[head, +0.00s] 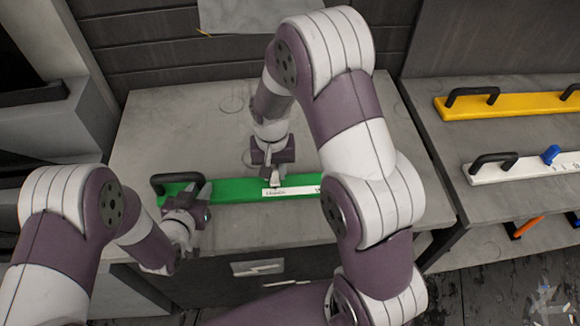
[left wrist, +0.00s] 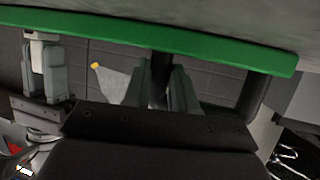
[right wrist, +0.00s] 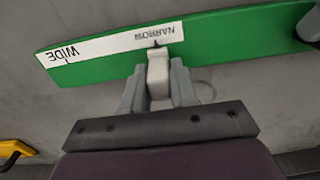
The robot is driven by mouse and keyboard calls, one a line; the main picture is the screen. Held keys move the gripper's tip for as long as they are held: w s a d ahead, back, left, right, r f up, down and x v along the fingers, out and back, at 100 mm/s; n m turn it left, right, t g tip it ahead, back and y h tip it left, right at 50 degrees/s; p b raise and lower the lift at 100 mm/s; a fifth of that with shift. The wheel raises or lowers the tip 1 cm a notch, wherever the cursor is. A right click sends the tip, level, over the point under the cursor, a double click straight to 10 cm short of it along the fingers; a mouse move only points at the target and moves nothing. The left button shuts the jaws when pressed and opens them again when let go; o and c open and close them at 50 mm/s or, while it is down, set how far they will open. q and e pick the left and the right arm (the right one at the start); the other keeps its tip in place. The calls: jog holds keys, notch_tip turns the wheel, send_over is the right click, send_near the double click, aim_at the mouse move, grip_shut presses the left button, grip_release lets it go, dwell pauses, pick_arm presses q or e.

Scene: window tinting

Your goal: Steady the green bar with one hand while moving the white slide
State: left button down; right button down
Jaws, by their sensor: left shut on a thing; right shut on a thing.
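The green bar (head: 235,191) lies across the grey worktop, with a black handle (head: 165,178) at its left end. My left gripper (head: 192,198) is at that end; in the left wrist view its fingers (left wrist: 162,88) are closed around one post of the black handle (left wrist: 252,97). My right gripper (head: 272,180) comes down on the middle of the bar. In the right wrist view its fingers (right wrist: 157,80) are closed on the white slide (right wrist: 158,70), beside a white scale strip (right wrist: 105,44) marked WIDE and NARROW. The slide stands at the NARROW end. My right arm hides the bar's right end.
On a bench to the right lie a yellow bar (head: 520,105) with black handles and a white bar (head: 525,168) with a blue slide (head: 550,154). The worktop (head: 150,118) behind the green bar is clear. A drawer front (head: 255,267) shows below the front edge.

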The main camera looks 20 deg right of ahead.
pick_arm(q)
jog(key=shift+r, duration=0.1)
pick_arm(e)
jog(key=c, duration=1)
grip_release()
jog(key=shift+o, duration=0.2)
notch_tip(320, 180, up, 12)
pick_arm(q)
jog(key=shift+c, duration=1.7)
grip_release()
jog(key=shift+s, duration=0.1)
